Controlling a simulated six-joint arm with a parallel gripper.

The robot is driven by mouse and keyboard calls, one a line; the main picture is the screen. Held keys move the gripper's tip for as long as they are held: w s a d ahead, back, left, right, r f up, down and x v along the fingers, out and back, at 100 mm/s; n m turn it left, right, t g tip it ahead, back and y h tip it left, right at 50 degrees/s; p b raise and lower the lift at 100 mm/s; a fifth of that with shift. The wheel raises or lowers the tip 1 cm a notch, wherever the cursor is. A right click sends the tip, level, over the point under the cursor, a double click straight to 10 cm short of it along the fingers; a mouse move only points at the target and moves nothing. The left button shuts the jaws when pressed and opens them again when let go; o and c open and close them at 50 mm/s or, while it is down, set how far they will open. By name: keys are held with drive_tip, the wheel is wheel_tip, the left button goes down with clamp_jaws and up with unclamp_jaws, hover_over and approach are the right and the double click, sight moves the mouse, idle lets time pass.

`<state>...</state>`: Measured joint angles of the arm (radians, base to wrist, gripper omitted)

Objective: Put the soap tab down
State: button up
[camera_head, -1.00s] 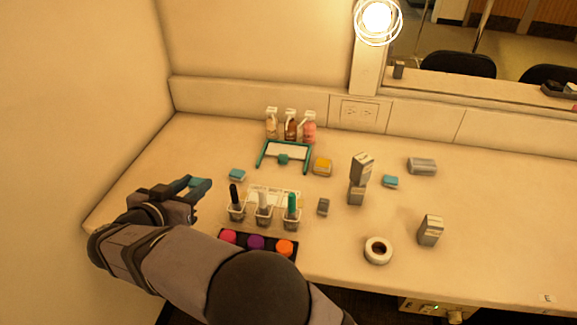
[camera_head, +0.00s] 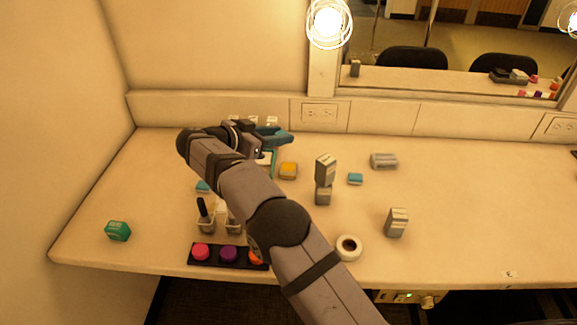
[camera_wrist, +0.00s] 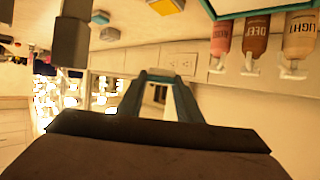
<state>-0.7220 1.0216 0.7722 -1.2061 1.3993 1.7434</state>
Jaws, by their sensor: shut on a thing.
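My gripper (camera_head: 276,136) is raised over the back of the counter, in front of the pump bottles. Its blue fingers are closed on the soap tab, which is small and hard to tell from the fingers. In the wrist view the fingers (camera_wrist: 162,76) come together at their tips, well above the surface. Loose blue tabs lie on the counter: one (camera_head: 355,179) right of the stacked grey boxes, another (camera_head: 203,187) partly behind my arm.
Pump bottles (camera_wrist: 256,37) stand by the wall. A yellow block (camera_head: 288,171), stacked grey boxes (camera_head: 324,180), a tape roll (camera_head: 348,247) and a tray of coloured pots (camera_head: 215,255) are around. A green block (camera_head: 118,231) sits at left. The right counter is largely clear.

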sight(284, 169)
drive_tip(key=shift+w+d, duration=0.35)
drive_tip(key=shift+d, duration=0.45)
drive_tip(key=shift+g, duration=0.3)
drive_tip(key=shift+f+p, duration=0.8)
drive_tip(key=shift+f, duration=4.15)
drive_tip(key=shift+f+b, duration=0.2)
drive_tip(key=shift+b, duration=0.15)
drive_tip(key=o, duration=1)
drive_tip(key=shift+r+p, duration=0.2)
drive_tip(key=shift+p, duration=0.1)
